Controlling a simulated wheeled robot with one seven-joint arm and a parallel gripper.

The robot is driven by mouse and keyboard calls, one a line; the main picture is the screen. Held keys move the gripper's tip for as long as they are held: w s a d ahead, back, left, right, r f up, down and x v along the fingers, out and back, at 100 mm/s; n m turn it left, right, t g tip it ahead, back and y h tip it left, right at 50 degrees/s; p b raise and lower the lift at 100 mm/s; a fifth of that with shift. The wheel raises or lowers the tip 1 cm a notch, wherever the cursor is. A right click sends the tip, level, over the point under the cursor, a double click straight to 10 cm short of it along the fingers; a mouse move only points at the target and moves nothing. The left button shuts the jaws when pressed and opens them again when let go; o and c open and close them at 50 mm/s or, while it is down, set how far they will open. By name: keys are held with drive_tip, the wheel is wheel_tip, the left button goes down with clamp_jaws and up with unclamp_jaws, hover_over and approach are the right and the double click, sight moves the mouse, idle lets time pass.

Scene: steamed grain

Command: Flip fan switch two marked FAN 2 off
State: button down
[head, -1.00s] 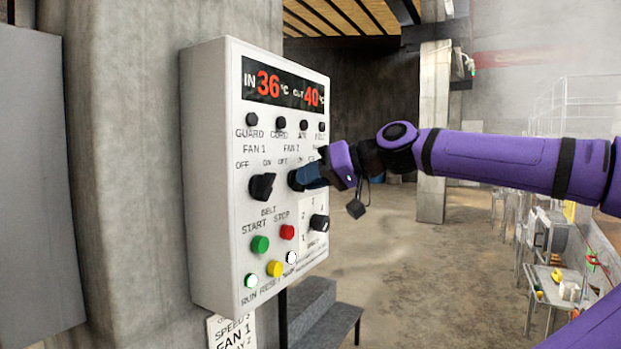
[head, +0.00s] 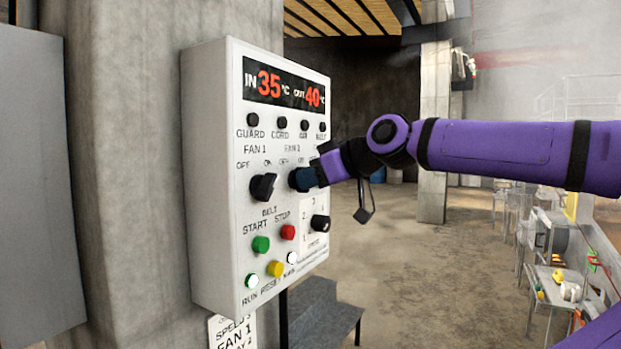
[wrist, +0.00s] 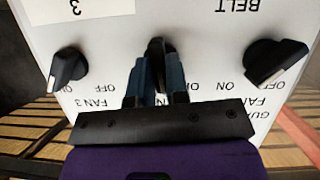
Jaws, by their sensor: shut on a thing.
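The white control panel (head: 215,120) is mounted on a concrete pillar. In the wrist view it appears upside down. The FAN 2 switch (wrist: 156,47) is a black rotary knob in the middle of its row. My gripper (wrist: 157,78) is shut on it, with one blue-grey finger on each side. In the head view my gripper (head: 306,178) reaches it from the right and covers most of it. The fingers hide part of the knob, and I cannot tell which setting it points to. The FAN 1 knob (wrist: 275,62) and the FAN 3 knob (wrist: 68,68) are untouched on either side.
Below the fan row are a black speed knob (head: 320,223), a green button (head: 261,244), a red button (head: 288,232) and a yellow button (head: 275,269). The display (head: 284,82) reads IN 35, OUT 40.

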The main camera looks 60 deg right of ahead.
drive_tip(key=n+h, duration=0.1)
drive_tip(key=n, duration=0.1)
drive_tip(key=n+h, duration=0.2)
drive_tip(key=shift+a+f+t, duration=0.15)
drive_tip(key=shift+a+t, duration=0.05)
drive_tip(key=shift+t, duration=0.2)
drive_tip(key=shift+n, duration=0.4)
drive_tip(key=c, duration=1.1)
unclamp_jaws()
drive_tip(key=shift+s, duration=0.1)
drive_tip(key=v, duration=1)
drive_tip(key=shift+s+a, duration=0.1)
drive_tip(key=shift+s, duration=0.25)
